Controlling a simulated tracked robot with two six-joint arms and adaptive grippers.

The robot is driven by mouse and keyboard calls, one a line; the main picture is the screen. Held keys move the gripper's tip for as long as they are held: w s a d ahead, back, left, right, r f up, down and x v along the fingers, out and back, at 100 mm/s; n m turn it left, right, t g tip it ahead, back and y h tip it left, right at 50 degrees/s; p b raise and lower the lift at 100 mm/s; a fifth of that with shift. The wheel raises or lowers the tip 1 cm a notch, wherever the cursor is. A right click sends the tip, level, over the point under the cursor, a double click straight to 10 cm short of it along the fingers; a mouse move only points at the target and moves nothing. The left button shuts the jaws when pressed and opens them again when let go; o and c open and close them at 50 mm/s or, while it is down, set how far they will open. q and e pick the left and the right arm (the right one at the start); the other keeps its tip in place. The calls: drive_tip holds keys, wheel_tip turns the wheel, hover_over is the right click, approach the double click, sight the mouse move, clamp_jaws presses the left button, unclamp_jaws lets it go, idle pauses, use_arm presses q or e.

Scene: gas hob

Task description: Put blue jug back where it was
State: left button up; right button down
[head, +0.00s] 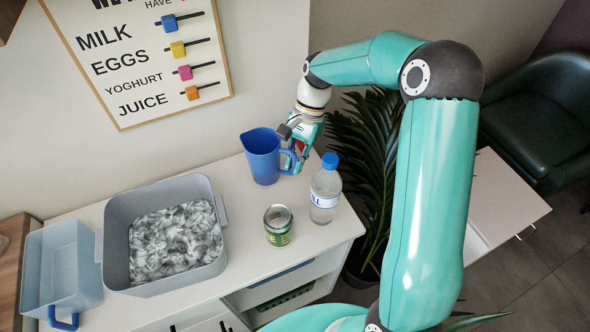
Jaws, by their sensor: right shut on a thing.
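The blue jug (262,157) is upright at the back of the white counter, near the wall. Its handle is on the right side. My right gripper (297,150) is at the handle and is shut on it. The fingertips are partly hidden by the handle and the gripper body. The jug's base appears to be on the counter or very close to it. My left gripper is not in view.
A water bottle (325,189) with a blue cap and a green can (278,226) stand in front of the jug. A grey bin (160,286) with fluffy grey contents and a light blue container (62,262) are at left. A plant (368,150) is beyond the counter's right edge.

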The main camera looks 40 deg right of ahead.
drive_tip(key=shift+f, duration=2)
drive_tip(key=shift+f, duration=0.15)
drive_tip(key=c, duration=1.2)
unclamp_jaws()
drive_tip(key=v, duration=1.2)
drive_tip(key=shift+r+b, duration=0.2)
drive_tip(key=shift+b, duration=0.1)
